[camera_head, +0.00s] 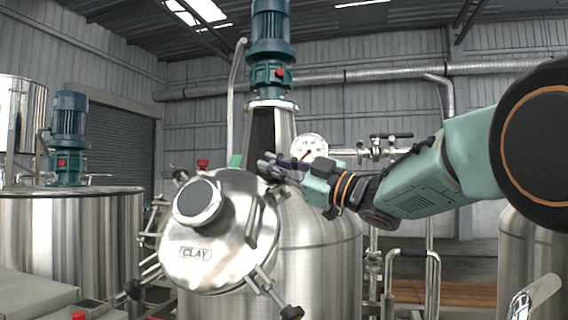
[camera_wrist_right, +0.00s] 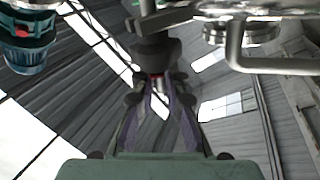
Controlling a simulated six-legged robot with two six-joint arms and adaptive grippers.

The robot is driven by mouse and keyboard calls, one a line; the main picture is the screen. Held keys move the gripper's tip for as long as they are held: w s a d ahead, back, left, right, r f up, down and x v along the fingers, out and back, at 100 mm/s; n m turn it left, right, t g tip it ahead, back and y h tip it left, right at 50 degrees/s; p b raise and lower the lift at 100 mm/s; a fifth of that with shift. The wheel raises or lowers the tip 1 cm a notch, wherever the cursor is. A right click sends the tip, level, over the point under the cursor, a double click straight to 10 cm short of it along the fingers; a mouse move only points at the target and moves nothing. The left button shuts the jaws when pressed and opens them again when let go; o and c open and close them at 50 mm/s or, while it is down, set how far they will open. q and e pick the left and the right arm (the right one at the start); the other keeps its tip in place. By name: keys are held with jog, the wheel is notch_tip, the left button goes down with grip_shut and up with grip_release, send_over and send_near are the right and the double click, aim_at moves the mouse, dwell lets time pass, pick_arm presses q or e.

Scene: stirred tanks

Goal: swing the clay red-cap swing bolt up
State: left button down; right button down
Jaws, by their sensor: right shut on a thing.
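The clay tank's round steel lid (camera_head: 222,232) carries a CLAY label and faces me, tilted. Swing bolts with dark knobs stand around its rim; one (camera_head: 291,312) hangs at the lower right. My right gripper (camera_head: 270,166) is at the lid's upper right edge, its fingers shut. In the right wrist view the gripper (camera_wrist_right: 158,92) closes on a dark knob (camera_wrist_right: 155,52) with a bit of red between the fingertips, which looks like the red-cap swing bolt. The fingers hide most of this bolt in the head view. My left gripper is out of view.
A pressure gauge (camera_head: 310,148) and valve piping (camera_head: 377,150) stand right behind my gripper. A teal motor (camera_head: 271,40) rises above the tank. Another tank (camera_head: 70,235) stands at left.

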jog(key=shift+a+f, duration=0.4)
jog(key=shift+f, duration=0.15)
jog(key=c, duration=1.7)
grip_release()
jog(key=shift+a, duration=0.1)
jog(key=shift+o, duration=1.4)
jog(key=shift+a, duration=0.15)
jog(key=shift+w, duration=0.1)
jog(key=shift+r, duration=0.2)
jog(key=shift+s+d+f, duration=0.15)
jog(key=shift+s+d, duration=0.1)
jog(key=shift+d, duration=0.5)
jog(key=v, duration=1)
jog(key=shift+s+f, duration=0.2)
jog(key=shift+s, duration=0.1)
